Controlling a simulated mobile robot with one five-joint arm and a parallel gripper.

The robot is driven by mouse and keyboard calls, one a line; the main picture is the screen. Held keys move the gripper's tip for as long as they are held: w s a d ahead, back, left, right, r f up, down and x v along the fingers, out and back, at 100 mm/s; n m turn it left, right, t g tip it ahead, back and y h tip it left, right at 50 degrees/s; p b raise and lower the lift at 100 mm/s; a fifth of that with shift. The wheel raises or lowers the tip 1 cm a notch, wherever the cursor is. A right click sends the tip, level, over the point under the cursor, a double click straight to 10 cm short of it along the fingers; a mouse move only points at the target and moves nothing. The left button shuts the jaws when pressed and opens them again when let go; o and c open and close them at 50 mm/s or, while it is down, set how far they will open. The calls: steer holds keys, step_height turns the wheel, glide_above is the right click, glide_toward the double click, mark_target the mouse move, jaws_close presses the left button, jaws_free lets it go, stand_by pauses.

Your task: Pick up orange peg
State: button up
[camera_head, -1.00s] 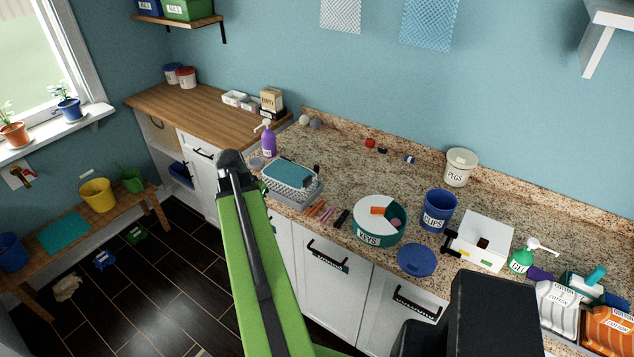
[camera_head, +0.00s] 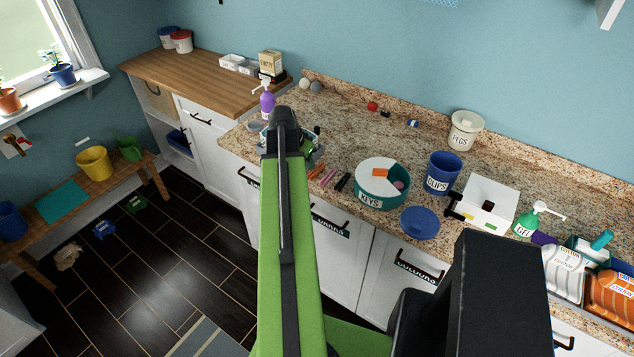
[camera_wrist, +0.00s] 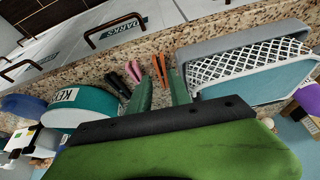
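The orange peg (camera_wrist: 160,70) lies on the speckled countertop near its front edge. In the wrist view it lies at and just beyond the gap between my fingertips. In the head view the orange peg (camera_head: 317,171) lies left of a pink peg (camera_head: 328,177) and a black peg (camera_head: 343,182). My gripper (camera_wrist: 159,82) is open, its two green fingers apart with nothing held. I cannot tell how high the tips are above the counter. In the head view my arm hides most of the gripper.
A grey basket (camera_wrist: 222,43) with a white lattice stands close beside the fingers. The teal KEYS tub (camera_head: 368,192) is right of the pegs, with the blue CLIPS cup (camera_head: 443,172) beyond. Drawer handles (camera_wrist: 115,30) show below the counter edge.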

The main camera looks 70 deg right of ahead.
mark_target(312, 173)
steer(key=shift+x, duration=0.9)
steer(key=b+x, duration=0.5)
steer(key=shift+f, duration=0.15)
jaws_close()
